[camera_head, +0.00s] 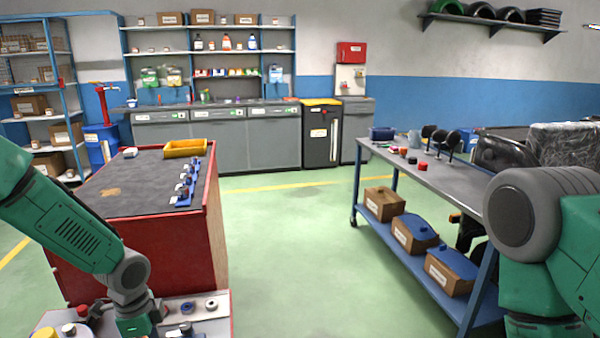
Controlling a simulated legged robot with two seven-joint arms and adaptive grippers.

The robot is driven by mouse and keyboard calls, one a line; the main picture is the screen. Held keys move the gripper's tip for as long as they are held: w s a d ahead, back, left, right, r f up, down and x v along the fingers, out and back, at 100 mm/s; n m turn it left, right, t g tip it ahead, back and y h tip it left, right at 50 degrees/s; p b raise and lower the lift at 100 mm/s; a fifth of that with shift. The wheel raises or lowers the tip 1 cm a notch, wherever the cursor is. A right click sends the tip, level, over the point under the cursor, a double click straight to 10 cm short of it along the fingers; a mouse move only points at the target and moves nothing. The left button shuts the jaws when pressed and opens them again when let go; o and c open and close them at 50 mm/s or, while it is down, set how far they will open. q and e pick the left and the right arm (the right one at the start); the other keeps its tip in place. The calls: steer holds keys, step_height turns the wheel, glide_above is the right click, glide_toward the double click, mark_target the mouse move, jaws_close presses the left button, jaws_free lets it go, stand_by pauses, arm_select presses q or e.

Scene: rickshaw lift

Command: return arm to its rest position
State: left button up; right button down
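My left arm (70,225) comes in from the left and reaches down to the bottom edge, over the near end of the red cabinet. Its wrist joint (129,276) shows, but the gripper is cut off below the picture. My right arm (545,235) is folded close at the right edge, in front of the workbench. Its gripper does not show.
A red cabinet (140,255) with a dark top stands at left, bearing a yellow tray (185,148). A metal workbench (440,178) with boxes on its lower shelf stands at right. Green floor (285,240) is clear between them. Grey cabinets (220,135) line the back wall.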

arm_select(q)
steer(key=s+d+f+n+h, duration=0.1)
steer(key=s+d+f+n, duration=0.2)
steer(key=s+f, duration=0.3)
steer(key=s+d+f+n+h, duration=0.1)
steer(key=s+d+f+n, duration=0.2)
steer(key=s, duration=0.5)
steer(key=s+a+f+n+y, duration=0.1)
steer(key=s+a+n+y, duration=0.1)
steer(key=s+n, duration=0.6)
steer(key=s+a, duration=0.1)
steer(key=s, duration=0.6)
steer(key=shift+s+f+n+t, duration=0.15)
steer(key=shift+n+t, duration=0.15)
